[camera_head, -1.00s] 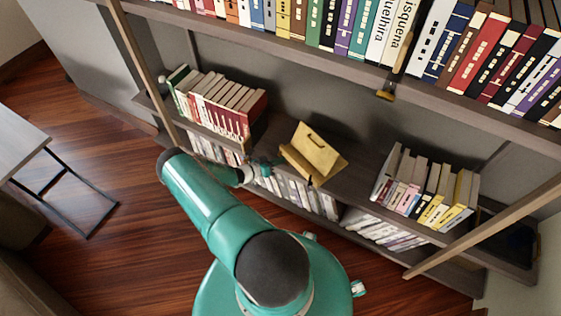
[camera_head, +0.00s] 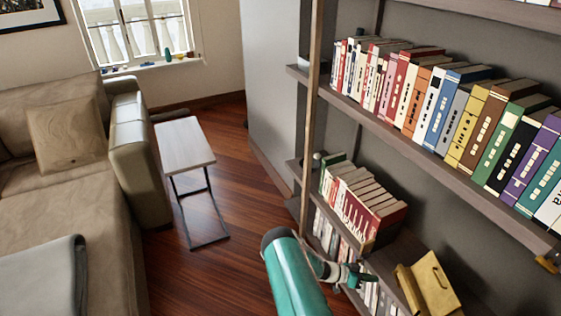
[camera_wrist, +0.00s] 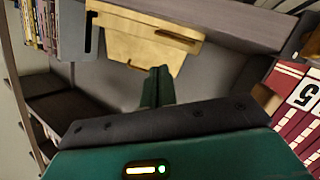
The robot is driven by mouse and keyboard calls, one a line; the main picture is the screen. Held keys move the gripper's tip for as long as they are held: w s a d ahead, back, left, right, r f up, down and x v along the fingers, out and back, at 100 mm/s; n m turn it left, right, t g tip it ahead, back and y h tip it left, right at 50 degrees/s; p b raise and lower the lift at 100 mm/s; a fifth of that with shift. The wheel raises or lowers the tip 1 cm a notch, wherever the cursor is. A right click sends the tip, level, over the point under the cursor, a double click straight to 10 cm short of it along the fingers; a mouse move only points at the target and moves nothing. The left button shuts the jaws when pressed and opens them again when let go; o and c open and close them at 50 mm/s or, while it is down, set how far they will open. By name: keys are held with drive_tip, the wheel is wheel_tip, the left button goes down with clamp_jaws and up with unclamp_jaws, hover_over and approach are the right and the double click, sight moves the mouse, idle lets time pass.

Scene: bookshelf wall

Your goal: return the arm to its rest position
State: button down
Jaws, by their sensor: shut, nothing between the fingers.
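My teal arm (camera_head: 292,275) rises from the bottom of the head view. My gripper (camera_head: 360,276) is at the edge of the lower shelf, below the red books and left of a yellow wooden holder (camera_head: 432,284). In the wrist view, my gripper's two fingers (camera_wrist: 158,72) lie together, with nothing between them. The same yellow holder (camera_wrist: 140,42) shows beyond the fingertips, apart from them as far as I can tell.
The bookshelf's upper shelf (camera_head: 400,128) holds a long row of books. Red and white books (camera_head: 365,205) stand on the shelf below. A side table (camera_head: 184,146) and a sofa (camera_head: 130,150) are at left. Bare wooden floor (camera_head: 235,180) lies between them and the shelf.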

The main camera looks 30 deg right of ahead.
drive_tip(key=w+a+r+n+t+y, duration=0.1)
drive_tip(key=w+a+r+y, duration=0.1)
drive_tip(key=w+a+r, duration=0.45)
drive_tip(key=w+a+r+t+y, duration=0.15)
drive_tip(key=w+r, duration=0.25)
drive_tip(key=r, duration=0.6)
drive_tip(key=w+a+r+n+t+y, duration=0.2)
drive_tip(key=a+r, duration=0.4)
drive_tip(key=r, duration=0.3)
drive_tip(key=w+a+r+n+t+y, duration=0.1)
drive_tip(key=w+a+r+n+y, duration=0.15)
drive_tip(key=a+r, duration=0.55)
drive_tip(key=s+a+r+n+t+y, duration=0.1)
drive_tip(key=s+a+r+n+t, duration=0.15)
drive_tip(key=a+r, duration=0.45)
drive_tip(key=s+a+r+n+t+y, duration=0.1)
drive_tip(key=s+a+r+n+t, duration=0.15)
drive_tip(key=a+r, duration=0.5)
drive_tip(key=s+a+r+n+t+y, duration=0.2)
drive_tip(key=s+a+r+n+t, duration=0.2)
drive_tip(key=s+a+r+n, duration=0.4)
drive_tip(key=s+a+r, duration=0.1)
drive_tip(key=s+a, duration=0.1)
drive_tip(key=s, duration=0.1)
drive_tip(key=shift+a+r+n+y, duration=0.25)
drive_tip(key=shift+a+n+y, duration=0.05)
drive_tip(key=shift+a+n, duration=0.1)
